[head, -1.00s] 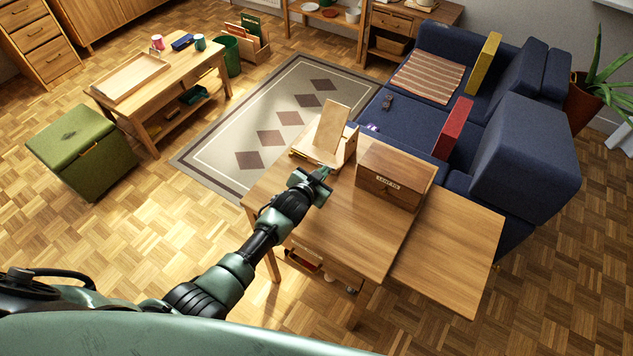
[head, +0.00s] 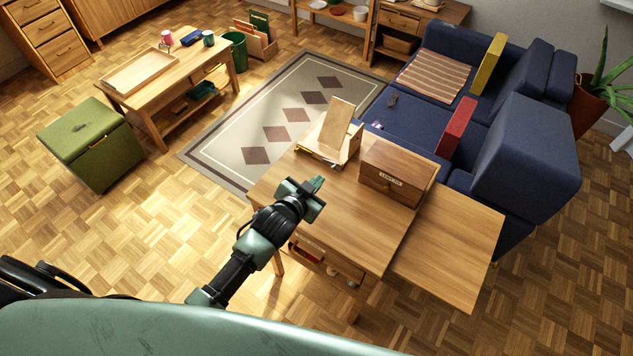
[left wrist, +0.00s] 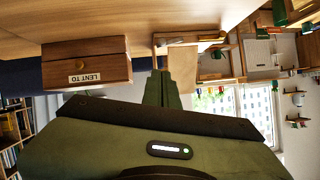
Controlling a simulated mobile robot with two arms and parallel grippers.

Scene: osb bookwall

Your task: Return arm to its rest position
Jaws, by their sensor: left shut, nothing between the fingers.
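My left arm reaches in from the lower left of the head view. Its gripper (head: 314,190) is over the left part of the wooden side table (head: 345,219), apart from the things on it. The gripper's fingers also show in the left wrist view (left wrist: 162,88), shut together with nothing between them. The wooden box labelled "LENT TO" (head: 396,170) stands to the right of the gripper; the wooden stand (head: 336,130) is behind it. In the left wrist view the box (left wrist: 86,62) appears upside down. My right gripper does not show.
The table's side leaf (head: 450,245) extends right. A drawer (head: 328,262) under the tabletop shows red contents. A green storage stool (head: 85,145) stands far left. Floor between is open.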

